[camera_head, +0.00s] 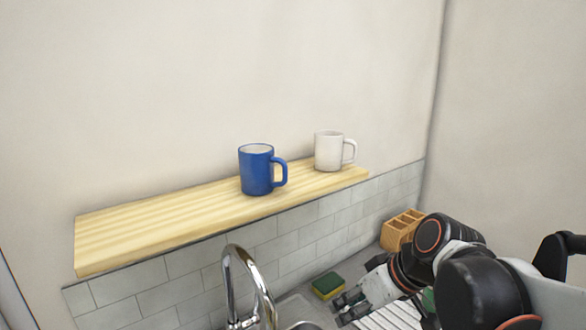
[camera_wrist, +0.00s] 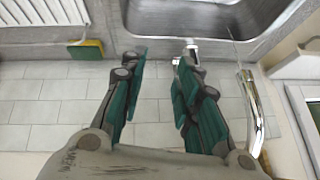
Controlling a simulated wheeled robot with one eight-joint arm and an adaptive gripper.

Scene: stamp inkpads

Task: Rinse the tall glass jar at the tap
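I see no tall glass jar in either view. The chrome tap (camera_head: 248,280) stands at the bottom of the head view, its spout arched over the sink (camera_head: 300,315), of which only a corner shows. The wrist view shows the tap (camera_wrist: 252,105) at the right and the steel sink (camera_wrist: 205,18) at the top. My gripper (camera_head: 346,302) is at the lower right of the head view, right of the tap. In the wrist view my gripper (camera_wrist: 162,58) is open, with a wide empty gap between its teal fingers over the counter and wall tiles.
A yellow-green sponge (camera_head: 327,286) lies on the counter near my gripper. A white ribbed drainer (camera_head: 392,316) and a wooden compartment holder (camera_head: 400,229) are at the right. A wooden shelf (camera_head: 140,225) above bears a blue mug (camera_head: 256,172) and a white mug (camera_head: 328,152).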

